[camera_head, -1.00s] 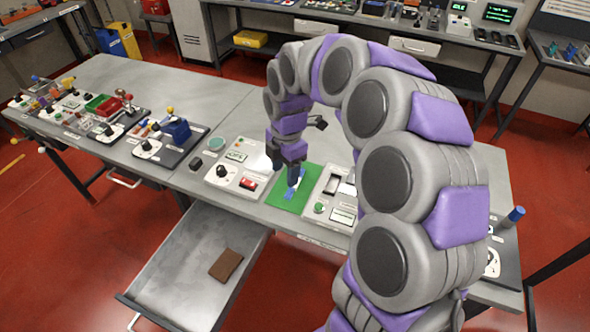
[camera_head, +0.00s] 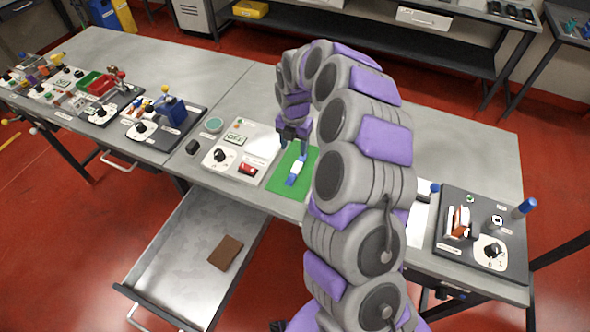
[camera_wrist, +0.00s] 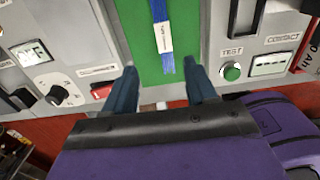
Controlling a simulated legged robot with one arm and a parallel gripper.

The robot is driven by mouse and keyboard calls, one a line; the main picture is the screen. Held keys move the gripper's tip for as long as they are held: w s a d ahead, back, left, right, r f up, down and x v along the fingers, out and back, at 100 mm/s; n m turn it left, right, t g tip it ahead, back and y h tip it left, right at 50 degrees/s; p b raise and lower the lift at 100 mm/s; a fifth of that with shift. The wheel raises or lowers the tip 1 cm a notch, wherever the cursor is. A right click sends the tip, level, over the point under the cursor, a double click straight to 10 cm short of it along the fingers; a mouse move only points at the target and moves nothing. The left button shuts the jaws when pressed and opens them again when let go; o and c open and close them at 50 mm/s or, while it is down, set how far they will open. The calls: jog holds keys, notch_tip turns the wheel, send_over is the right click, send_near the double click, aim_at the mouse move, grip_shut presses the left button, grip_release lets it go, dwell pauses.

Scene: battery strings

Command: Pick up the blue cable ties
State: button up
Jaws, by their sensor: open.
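The blue cable ties (camera_head: 292,178) lie as a bundle with a white label band on a green mat (camera_head: 278,187) on the workbench. In the wrist view the cable ties (camera_wrist: 161,40) run lengthwise along the green mat (camera_wrist: 136,62), beyond the fingertips. My gripper (camera_wrist: 160,72) is open and empty, with its two blue fingers apart on either side of the bundle's near end. In the head view my gripper (camera_head: 294,143) is over the mat's far part, behind the bundle.
A grey panel with a dial and red switch (camera_head: 240,152) stands left of the mat. A panel with a green TEST button (camera_wrist: 232,72) stands right of it. An open drawer (camera_head: 185,262) holding a brown block (camera_head: 225,252) juts out below the bench front.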

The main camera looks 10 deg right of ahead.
send_over(297, 167)
notch_tip(297, 167, down, 5)
jog(key=shift+r+b, duration=0.1)
jog(key=shift+b, duration=0.25)
jog(key=f+b, duration=0.1)
jog(key=f, duration=0.4)
jog(key=shift+a, duration=0.2)
jog(key=shift+w+d+f, duration=0.1)
jog(key=shift+d+f, duration=0.05)
jog(key=shift+f, duration=0.1)
jog(key=shift+d, duration=0.15)
jog(key=shift+c, duration=0.5)
jog(key=shift+a+r, duration=0.1)
jog(key=shift+a, duration=0.1)
jog(key=c, duration=0.8)
grip_shut()
jog(key=shift+d, duration=0.1)
